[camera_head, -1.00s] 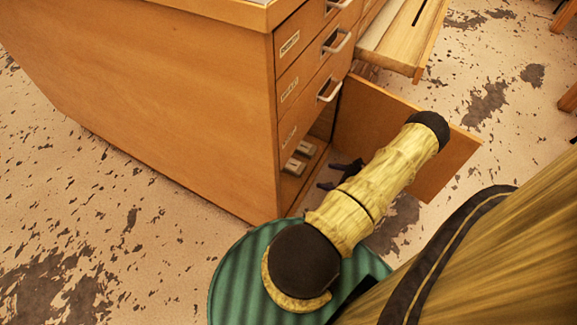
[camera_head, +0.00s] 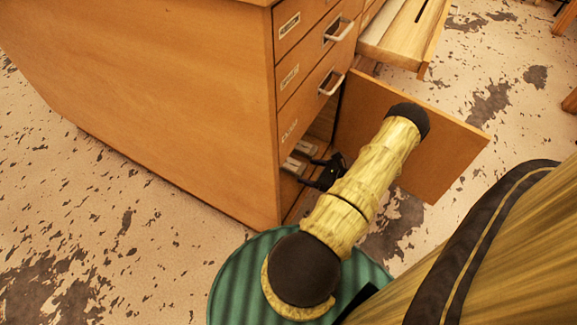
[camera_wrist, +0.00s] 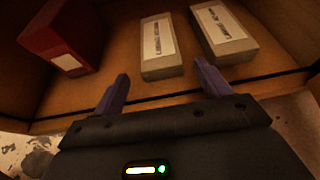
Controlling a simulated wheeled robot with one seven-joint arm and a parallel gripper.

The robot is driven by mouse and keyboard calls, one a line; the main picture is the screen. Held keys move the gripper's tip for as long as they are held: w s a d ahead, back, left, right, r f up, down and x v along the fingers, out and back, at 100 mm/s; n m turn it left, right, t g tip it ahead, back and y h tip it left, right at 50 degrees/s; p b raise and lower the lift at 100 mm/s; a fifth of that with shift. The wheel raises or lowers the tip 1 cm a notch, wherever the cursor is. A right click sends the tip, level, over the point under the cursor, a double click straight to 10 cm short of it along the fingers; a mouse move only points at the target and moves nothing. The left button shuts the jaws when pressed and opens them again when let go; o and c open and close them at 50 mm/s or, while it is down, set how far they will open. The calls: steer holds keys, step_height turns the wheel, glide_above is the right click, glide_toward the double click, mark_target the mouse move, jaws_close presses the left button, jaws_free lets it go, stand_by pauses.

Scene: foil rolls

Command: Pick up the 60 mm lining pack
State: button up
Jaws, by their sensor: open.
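Two grey packs with white labels lie side by side on the floor of the low cupboard. The left pack (camera_wrist: 160,48) and the right pack (camera_wrist: 223,33) show in the wrist view; the label print is too small to read, so I cannot tell which is the 60 mm one. In the head view they are the near pack (camera_head: 294,166) and the far pack (camera_head: 306,148). My gripper (camera_wrist: 161,72) is open and empty at the cupboard's front edge. Its fingers point inward, with the left pack ahead between them. In the head view my gripper (camera_head: 313,174) is beside the packs.
A red box (camera_wrist: 66,35) with a white label stands left of the packs in the wrist view. The cupboard door (camera_head: 440,150) stands open to the right of my arm. A drawer (camera_head: 405,35) above is pulled out. The side panel (camera_head: 150,100) bounds the cupboard's left.

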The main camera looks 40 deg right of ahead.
mark_target(304, 170)
steer(key=b+x, duration=0.1)
steer(key=x, duration=0.2)
steer(key=shift+w+f+b, duration=0.15)
steer(key=shift+w+b, duration=0.05)
steer(key=shift+b, duration=0.1)
steer(key=shift+c, duration=0.3)
steer(key=c, duration=1)
